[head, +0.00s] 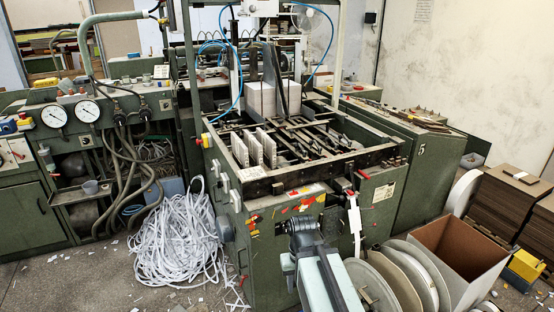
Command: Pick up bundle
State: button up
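Three pale upright board bundles (254,148) stand side by side, slightly apart, at the near left of the feeder bed. A taller pale stack (262,99) stands farther back against dark upright guides. Brown board stacks (497,205) sit on the floor at the far right; I cannot tell which of these is the task's bundle. My arm reaches up from the bottom centre, and its dark end (303,229) is in front of the feeder's near face, below and apart from the upright bundles. The fingers cannot be made out, and nothing held is visible.
The green feeder (268,228) has a raised dark front rail (318,171). An open cardboard box (461,255) and large round discs (402,278) crowd the right floor. A heap of white strips (180,238) lies left. Some grey floor (88,280) is clear at lower left.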

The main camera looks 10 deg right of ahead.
aim_at(255, 149)
jog(key=u, duration=0.8)
jog(key=i, duration=2.2)
jog(key=u, duration=1.35)
jog(key=i, duration=0.95)
jog(key=z, duration=0.6)
